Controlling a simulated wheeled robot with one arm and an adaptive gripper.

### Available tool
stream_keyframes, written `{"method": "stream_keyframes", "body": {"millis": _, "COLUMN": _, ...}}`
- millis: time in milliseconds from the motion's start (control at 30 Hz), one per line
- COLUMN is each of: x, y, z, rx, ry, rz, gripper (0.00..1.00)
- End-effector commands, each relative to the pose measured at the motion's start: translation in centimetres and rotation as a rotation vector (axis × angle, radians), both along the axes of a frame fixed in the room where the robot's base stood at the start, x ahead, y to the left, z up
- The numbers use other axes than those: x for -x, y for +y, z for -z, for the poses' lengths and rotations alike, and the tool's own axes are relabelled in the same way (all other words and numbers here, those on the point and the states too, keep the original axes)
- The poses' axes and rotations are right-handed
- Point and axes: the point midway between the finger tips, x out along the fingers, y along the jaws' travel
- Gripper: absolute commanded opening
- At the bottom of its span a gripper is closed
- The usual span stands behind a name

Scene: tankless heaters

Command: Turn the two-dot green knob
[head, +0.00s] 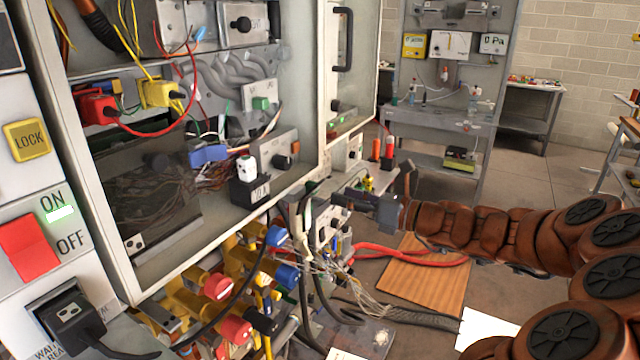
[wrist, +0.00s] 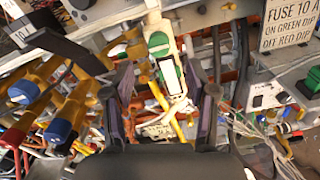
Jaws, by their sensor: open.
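My gripper (head: 362,203) reaches in from the right in the head view, its fingers pointing left at the crowded panel under the cabinet. In the wrist view my gripper (wrist: 166,92) is open, with one dark finger on each side and nothing clearly held. A green round part (wrist: 158,44) on a pale upright fitting lies ahead, just beyond and between the fingertips. I cannot make out dots on it, so I cannot tell whether it is the two-dot green knob. In the head view my gripper and cables crowd this area, and I cannot pick out the knob there.
Blue-capped (wrist: 23,91) and other yellow valves stand left of the gripper. A fuse sign (wrist: 290,24) is at the upper right. The glass cabinet door (head: 350,70) stands open above. Loose wires (head: 340,270) hang below. A wooden board (head: 425,280) lies on the floor.

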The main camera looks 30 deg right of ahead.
Motion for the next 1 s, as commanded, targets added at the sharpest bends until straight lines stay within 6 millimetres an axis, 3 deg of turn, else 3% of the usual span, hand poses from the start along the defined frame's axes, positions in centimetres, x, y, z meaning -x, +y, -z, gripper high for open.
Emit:
{"method": "stream_keyframes", "body": {"millis": 500, "x": -4.8, "y": 3.4, "z": -0.1, "rx": 0.003, "ry": 0.0, "rz": -0.005, "gripper": 0.57}}
{"method": "stream_keyframes", "body": {"millis": 1000, "x": -5.5, "y": 3.8, "z": 0.0, "rx": 0.002, "ry": 0.0, "rz": -0.003, "gripper": 0.56}}
